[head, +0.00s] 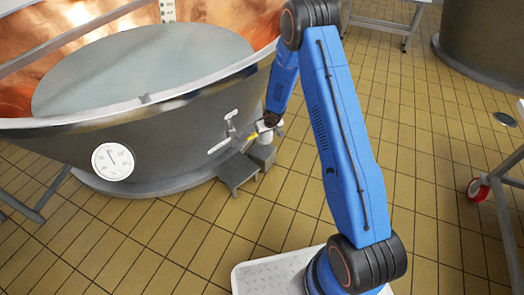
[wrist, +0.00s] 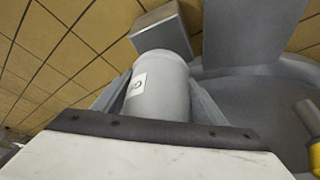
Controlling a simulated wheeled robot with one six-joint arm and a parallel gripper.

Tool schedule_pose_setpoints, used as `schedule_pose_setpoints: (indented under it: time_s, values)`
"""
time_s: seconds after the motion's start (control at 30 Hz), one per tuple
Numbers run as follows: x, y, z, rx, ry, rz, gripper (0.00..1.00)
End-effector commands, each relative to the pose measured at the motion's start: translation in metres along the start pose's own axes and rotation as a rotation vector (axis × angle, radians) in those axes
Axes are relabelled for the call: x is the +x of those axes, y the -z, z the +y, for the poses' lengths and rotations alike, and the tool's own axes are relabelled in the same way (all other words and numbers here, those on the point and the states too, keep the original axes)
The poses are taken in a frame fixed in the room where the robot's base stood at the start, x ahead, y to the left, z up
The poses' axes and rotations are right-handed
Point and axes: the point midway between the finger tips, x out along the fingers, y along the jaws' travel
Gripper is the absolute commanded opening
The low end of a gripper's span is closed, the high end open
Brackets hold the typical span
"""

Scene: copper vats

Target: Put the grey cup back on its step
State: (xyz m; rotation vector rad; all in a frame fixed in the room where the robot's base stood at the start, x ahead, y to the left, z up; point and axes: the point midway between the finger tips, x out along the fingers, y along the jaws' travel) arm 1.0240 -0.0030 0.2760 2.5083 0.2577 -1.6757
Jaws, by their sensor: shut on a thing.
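The grey cup (wrist: 160,88), a smooth cylinder with a small white label, is between the two fingers of my gripper (wrist: 160,98) in the wrist view. My gripper is shut on it. In the head view my gripper (head: 270,124) is low beside the vat's outer wall, just above the grey step (head: 239,171). The step has a lower, wide tread and a higher, narrower block at its right. Grey step surfaces (wrist: 158,28) also show beyond the cup in the wrist view. I cannot tell whether the cup's base touches the step.
The large copper vat (head: 190,135) with a round dial (head: 113,161) stands at the left. A yellow-handled fitting (head: 252,136) on its wall is close to my gripper. A red-wheeled trolley (head: 478,189) stands at the right edge.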

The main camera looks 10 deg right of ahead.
Motion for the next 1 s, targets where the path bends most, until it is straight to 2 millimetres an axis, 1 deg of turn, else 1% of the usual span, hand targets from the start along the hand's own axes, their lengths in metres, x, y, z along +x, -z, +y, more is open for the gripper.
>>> schedule_pose_setpoints:
  time_s: [0.3, 0.6, 0.77, 1.0]
  values:
    - [0.011, 0.014, -0.001, -0.020, 0.007, 0.002, 0.13]
    - [0.016, 0.022, -0.002, -0.027, 0.011, 0.002, 0.13]
    - [0.018, 0.022, -0.002, -0.027, 0.012, 0.001, 0.13]
    - [0.028, 0.018, -0.002, -0.026, 0.014, 0.000, 0.13]
